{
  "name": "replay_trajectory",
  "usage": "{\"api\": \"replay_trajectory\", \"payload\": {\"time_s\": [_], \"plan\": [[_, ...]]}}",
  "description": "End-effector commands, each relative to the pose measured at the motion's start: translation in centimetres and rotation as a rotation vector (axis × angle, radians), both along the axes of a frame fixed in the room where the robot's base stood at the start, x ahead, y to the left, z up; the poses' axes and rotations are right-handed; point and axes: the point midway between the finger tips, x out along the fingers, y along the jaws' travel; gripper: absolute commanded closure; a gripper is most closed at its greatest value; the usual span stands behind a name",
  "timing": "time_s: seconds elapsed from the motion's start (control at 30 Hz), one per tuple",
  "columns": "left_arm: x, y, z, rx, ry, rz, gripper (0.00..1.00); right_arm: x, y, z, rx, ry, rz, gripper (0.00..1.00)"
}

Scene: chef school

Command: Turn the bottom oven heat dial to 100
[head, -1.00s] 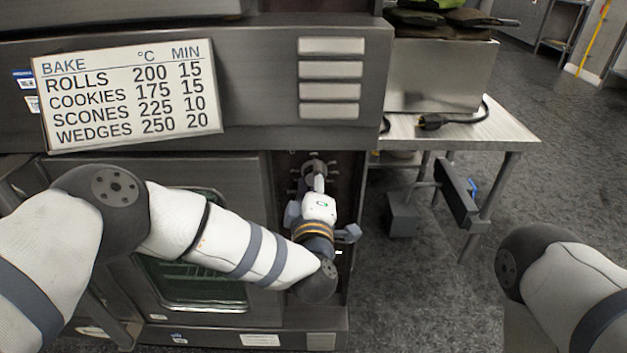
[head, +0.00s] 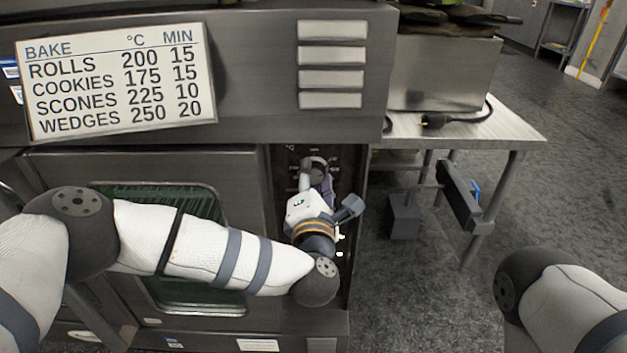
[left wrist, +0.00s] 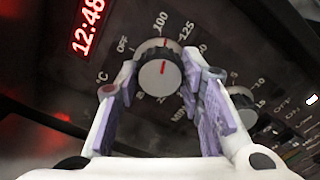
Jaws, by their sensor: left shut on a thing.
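The bottom oven heat dial (left wrist: 160,72) is a round grey knob with a red pointer line, on a dark panel with white numbers. In the left wrist view its red mark points up toward the 100 label (left wrist: 160,22), perhaps slightly to its right; the exact setting is hard to tell. My left gripper (left wrist: 162,92) is shut on the dial, with a purple-padded finger on each side. In the head view the left gripper (head: 315,182) reaches into the recessed panel beside the oven door, partly covering the dial. My right gripper is out of view.
A second knob (left wrist: 240,97) sits close to the right finger. A red clock display (left wrist: 88,27) reads 12:48. The oven door (head: 235,170) is left of the panel.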

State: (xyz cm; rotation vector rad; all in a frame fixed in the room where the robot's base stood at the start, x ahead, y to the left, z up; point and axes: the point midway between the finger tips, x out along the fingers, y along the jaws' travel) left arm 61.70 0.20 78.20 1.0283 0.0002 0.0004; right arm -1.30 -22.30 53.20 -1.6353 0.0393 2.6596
Motion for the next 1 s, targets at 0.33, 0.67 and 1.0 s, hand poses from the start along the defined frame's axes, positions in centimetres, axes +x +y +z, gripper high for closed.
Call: {"api": "replay_trajectory", "payload": {"time_s": [0.33, 0.67, 1.0], "plan": [[-0.03, -0.07, -0.10, -0.146, 0.001, -0.002, 0.93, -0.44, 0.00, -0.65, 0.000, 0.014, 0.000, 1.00], [-0.03, -0.09, 0.00, -0.180, 0.000, -0.002, 0.93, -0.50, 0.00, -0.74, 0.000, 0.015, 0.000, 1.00], [-0.03, -0.09, 0.02, -0.179, 0.000, -0.002, 0.52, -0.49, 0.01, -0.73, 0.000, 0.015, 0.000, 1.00]]}}
